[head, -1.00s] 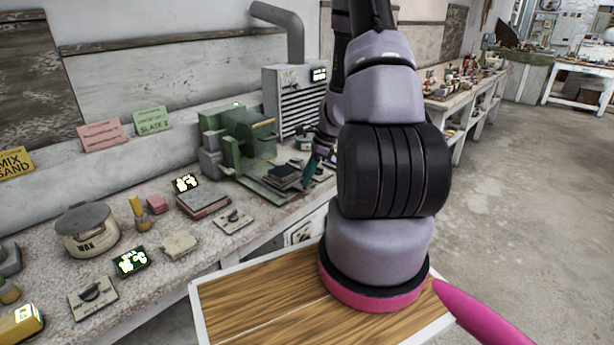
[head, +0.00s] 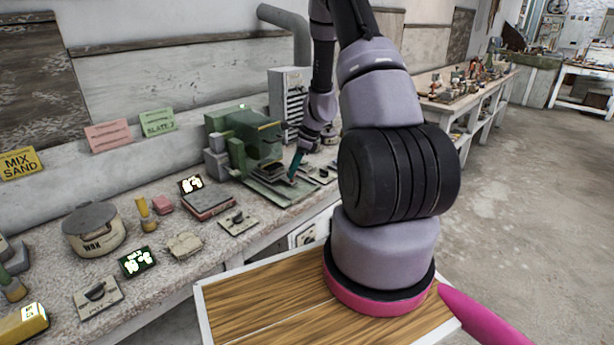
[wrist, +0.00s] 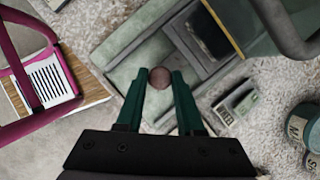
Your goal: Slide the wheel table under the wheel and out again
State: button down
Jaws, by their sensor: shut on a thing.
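The green machine (head: 236,140) stands on the bench, with a brass-edged wheel housing (head: 262,132) that overhangs the low green wheel table. In the wrist view, the wheel table (wrist: 130,52) carries a dark block (wrist: 209,36) in a frame, close beside the brass edge (wrist: 222,28). The dark block also shows in the head view (head: 268,170), just below the housing. My gripper (wrist: 159,77) is shut on a round brown knob (wrist: 159,78) at the table's edge; its teal fingers show small in the head view (head: 296,165). The wheel itself is hidden by the housing.
A grey louvred box (head: 288,98) stands behind the machine. A red-edged box (head: 208,204), a switch plate (head: 238,222) and a wax pot (head: 94,230) lie to the left. In the wrist view, a small tray (wrist: 238,101) and round tins (wrist: 303,122) are near the gripper's right.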

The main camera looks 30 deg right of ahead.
aim_at(280, 178)
jog(key=w, duration=0.1)
jog(key=w+a, duration=0.1)
jog(key=w, duration=0.1)
jog(key=shift+w, duration=0.3)
jog(key=c, duration=0.5)
grip_release()
jog(key=shift+a, duration=0.1)
jog(key=shift+c, duration=0.2)
jog(key=shift+s, duration=0.1)
